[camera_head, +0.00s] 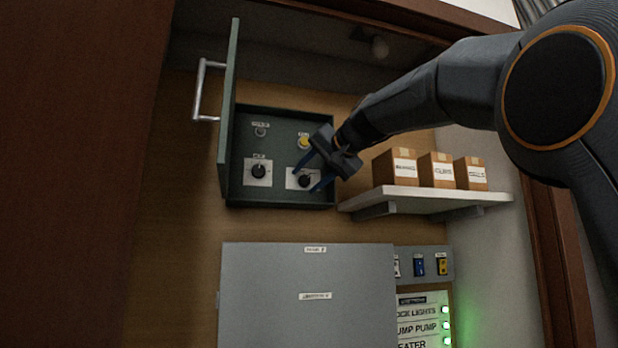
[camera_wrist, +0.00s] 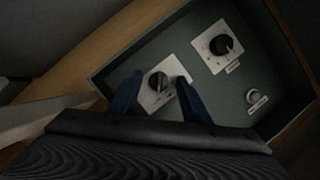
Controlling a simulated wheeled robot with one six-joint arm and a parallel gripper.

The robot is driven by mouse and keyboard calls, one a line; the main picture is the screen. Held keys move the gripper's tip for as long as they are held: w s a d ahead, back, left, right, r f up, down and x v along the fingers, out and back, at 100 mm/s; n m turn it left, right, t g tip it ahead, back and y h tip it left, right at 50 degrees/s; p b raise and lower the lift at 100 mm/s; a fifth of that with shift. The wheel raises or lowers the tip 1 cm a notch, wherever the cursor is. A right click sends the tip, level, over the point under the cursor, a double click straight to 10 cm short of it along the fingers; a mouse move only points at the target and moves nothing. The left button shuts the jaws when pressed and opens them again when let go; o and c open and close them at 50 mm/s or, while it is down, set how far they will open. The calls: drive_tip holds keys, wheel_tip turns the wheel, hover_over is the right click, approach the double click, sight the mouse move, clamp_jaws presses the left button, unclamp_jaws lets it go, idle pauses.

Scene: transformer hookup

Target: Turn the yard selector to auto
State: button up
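An open dark green box (camera_head: 280,116) on the wall holds two black rotary knobs on white plates. The right knob (camera_head: 304,180) lies between the fingertips of my gripper (camera_head: 311,178), which is open. In the wrist view my gripper's blue fingers (camera_wrist: 158,98) stand apart on either side of a knob (camera_wrist: 158,82), with gaps visible. The left knob (camera_head: 258,171) also shows in the wrist view (camera_wrist: 221,45). The knob labels are too blurred to read, so I cannot tell which is the yard selector.
The box's door (camera_head: 229,100) stands open at left with a metal handle (camera_head: 200,90). A yellow button (camera_head: 304,142) and a small grey knob (camera_head: 261,132) sit above. A shelf (camera_head: 420,199) with boxes is at right; a grey panel (camera_head: 290,320) is below.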

drive_tip(key=b+v, duration=0.3)
drive_tip(key=v, duration=0.4)
drive_tip(key=shift+s+d+r, duration=0.15)
drive_tip(key=shift+s, duration=0.2)
